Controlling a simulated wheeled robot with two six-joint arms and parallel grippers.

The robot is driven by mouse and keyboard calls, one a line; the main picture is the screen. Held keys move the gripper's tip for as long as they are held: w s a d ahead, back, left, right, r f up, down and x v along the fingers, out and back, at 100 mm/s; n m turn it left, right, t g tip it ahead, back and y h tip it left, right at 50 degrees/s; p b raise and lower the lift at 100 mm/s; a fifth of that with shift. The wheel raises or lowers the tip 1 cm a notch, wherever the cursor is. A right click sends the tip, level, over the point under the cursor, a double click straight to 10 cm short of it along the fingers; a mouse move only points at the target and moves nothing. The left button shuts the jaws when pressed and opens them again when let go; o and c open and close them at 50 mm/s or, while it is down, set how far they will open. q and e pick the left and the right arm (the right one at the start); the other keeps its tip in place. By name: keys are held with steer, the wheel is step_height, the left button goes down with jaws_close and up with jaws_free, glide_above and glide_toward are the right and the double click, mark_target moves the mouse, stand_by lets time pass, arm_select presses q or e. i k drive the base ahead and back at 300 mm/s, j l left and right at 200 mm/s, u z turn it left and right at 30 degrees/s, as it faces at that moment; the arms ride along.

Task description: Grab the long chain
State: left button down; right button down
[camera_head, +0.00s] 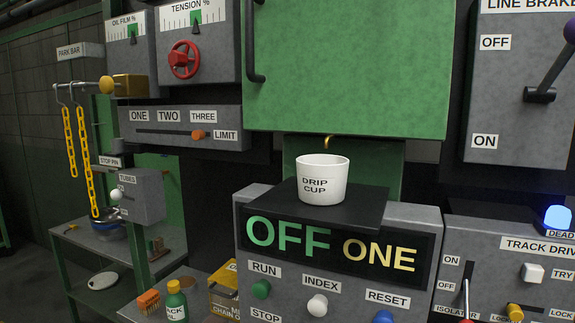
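Two yellow chains hang on hooks from the park bar at the far left. The long chain (90,165) hangs on the right, its lower end reaching down close to the blue-rimmed bowl (107,229) on the shelf. The short chain (70,140) hangs to its left and ends higher up. The park bar (82,86) is a horizontal rod with a brass knob at its right end, under a "PARK BAR" label. Neither of my grippers is in view.
The stop pin and tubes box (139,195) is just right of the long chain. A metal shelf (85,237) lies below. A white drip cup (322,181) stands on the central control panel. A bottle (175,301) and brush (149,300) sit at lower left.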

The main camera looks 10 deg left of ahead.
mark_target(81, 119)
steer(key=u, duration=1.35)
steer(key=i+z, duration=0.15)
